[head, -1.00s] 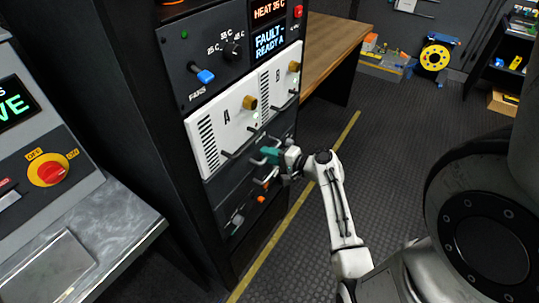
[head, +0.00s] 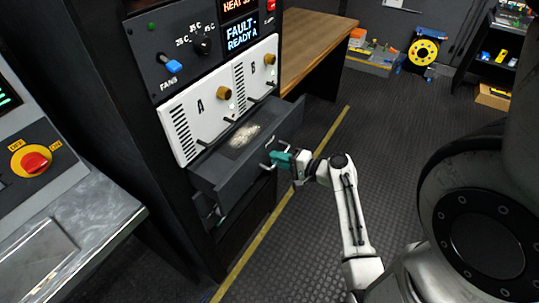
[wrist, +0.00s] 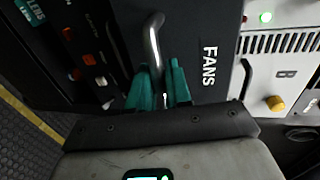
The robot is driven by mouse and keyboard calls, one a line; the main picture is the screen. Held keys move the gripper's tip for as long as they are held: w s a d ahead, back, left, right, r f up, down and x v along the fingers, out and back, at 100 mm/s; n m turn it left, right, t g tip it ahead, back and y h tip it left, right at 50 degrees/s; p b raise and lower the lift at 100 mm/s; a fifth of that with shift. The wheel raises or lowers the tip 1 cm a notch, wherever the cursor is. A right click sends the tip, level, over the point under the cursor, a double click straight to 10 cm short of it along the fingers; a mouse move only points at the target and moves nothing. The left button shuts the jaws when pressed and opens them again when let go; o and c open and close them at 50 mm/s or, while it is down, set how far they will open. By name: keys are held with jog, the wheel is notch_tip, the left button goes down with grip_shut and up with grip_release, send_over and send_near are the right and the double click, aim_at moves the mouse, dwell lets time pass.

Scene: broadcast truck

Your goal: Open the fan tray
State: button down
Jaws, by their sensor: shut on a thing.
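The fan tray (head: 215,172) is a dark grey drawer below the white A and B modules, pulled out of the rack, with a pale dusty patch on its top. Its front is marked FANS in the wrist view (wrist: 208,90). A metal bar handle (wrist: 154,45) stands on that front. My gripper (head: 279,158) with teal fingers is shut on the handle at the tray's front. In the wrist view the teal fingers (wrist: 160,88) sit on both sides of the handle's end, and the grasped part is hidden between them.
Above the tray are the white modules (head: 190,122) with black handles and brass knobs, and a panel with a blue FANS switch (head: 172,65). A grey console (head: 75,225) stands at left. A wooden bench (head: 312,45) is behind. Open floor (head: 420,120) lies to the right.

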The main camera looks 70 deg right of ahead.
jog(key=f+v, duration=0.2)
jog(key=v, duration=0.9)
jog(key=shift+s+f, duration=0.15)
jog(key=c, duration=1.3)
grip_release()
jog(key=shift+o, duration=0.2)
jog(key=b+v, duration=0.1)
jog(key=v, duration=0.9)
jog(key=shift+s+b, duration=0.35)
jog(key=shift+b, duration=0.05)
